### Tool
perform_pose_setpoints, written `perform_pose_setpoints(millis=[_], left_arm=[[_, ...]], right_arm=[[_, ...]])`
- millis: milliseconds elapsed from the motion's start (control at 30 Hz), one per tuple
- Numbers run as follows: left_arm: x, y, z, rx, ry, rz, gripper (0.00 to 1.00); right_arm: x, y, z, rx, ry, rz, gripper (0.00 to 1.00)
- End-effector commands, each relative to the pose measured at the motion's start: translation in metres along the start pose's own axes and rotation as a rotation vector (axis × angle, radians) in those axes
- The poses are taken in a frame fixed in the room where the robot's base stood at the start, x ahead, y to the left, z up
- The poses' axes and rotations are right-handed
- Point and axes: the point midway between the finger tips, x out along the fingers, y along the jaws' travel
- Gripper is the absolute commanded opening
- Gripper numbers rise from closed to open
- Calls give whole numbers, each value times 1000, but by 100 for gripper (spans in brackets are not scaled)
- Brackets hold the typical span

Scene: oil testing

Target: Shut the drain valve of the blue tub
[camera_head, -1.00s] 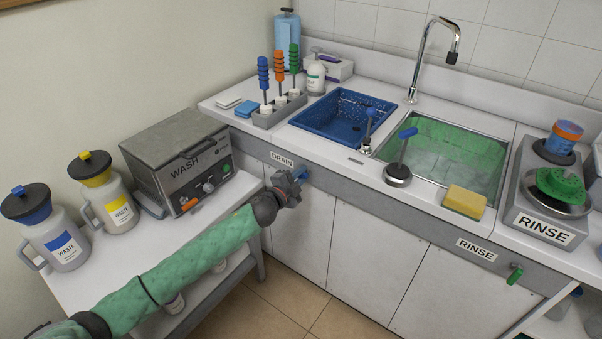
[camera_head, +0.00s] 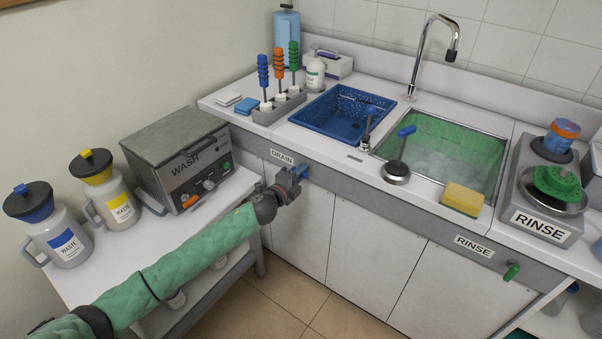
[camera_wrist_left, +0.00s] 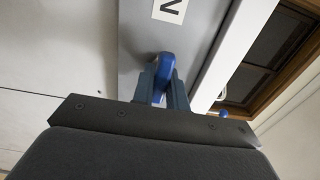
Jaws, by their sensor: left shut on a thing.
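The blue tub (camera_head: 343,111) is set into the counter left of the green sink. My right gripper is not in any view.
The WASH machine (camera_head: 178,160) and two waste jugs (camera_head: 118,198) stand on the side table at left. A green handle (camera_head: 511,271) sits under the RINSE label at right. The cabinet doors below the counter are flat and clear.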

Motion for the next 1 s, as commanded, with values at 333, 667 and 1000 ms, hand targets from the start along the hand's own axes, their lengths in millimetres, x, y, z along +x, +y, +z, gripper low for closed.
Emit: perform_pose_setpoints(millis=[333, 667, 1000], left_arm=[[-1, 3, -1, -1, 1, 3, 30], [-1, 2, 0, -1, 1, 1, 36], [-43, 4, 0, -1, 1, 2, 36]], right_arm=[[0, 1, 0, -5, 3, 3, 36], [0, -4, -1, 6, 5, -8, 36], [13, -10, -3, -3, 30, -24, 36]])
